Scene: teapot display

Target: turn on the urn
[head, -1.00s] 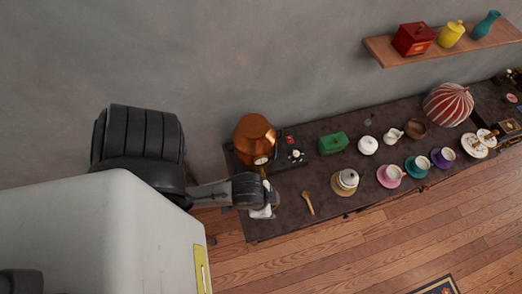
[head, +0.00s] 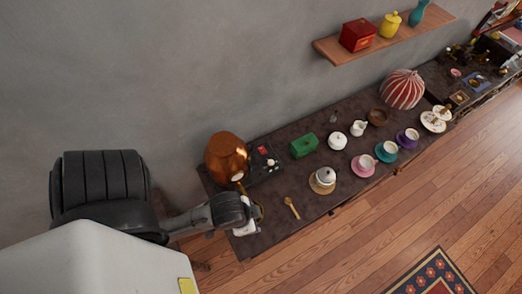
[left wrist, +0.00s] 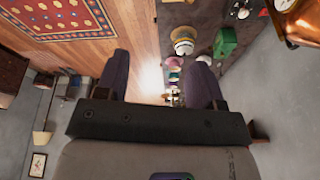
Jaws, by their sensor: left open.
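The copper urn (head: 226,157) stands at the left end of the dark counter, against the wall. A pale round dial or fitting shows low on its front. In the left wrist view, part of the urn (left wrist: 300,22) shows at the upper right, with a round gauge-like face. A dark panel (head: 263,164) with a red part sits just right of the urn. My left gripper (left wrist: 160,82) is open, with nothing between its fingers. In the head view it is by the counter's front edge, in front of the urn and apart from it; my wrist partly hides its fingers.
A wooden spoon (head: 292,208), a green box (head: 304,145), a white lidded pot (head: 322,179) and several cups stand further right on the counter (head: 270,225). A wall shelf (head: 370,45) holds a red box. Wooden floor in front is open.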

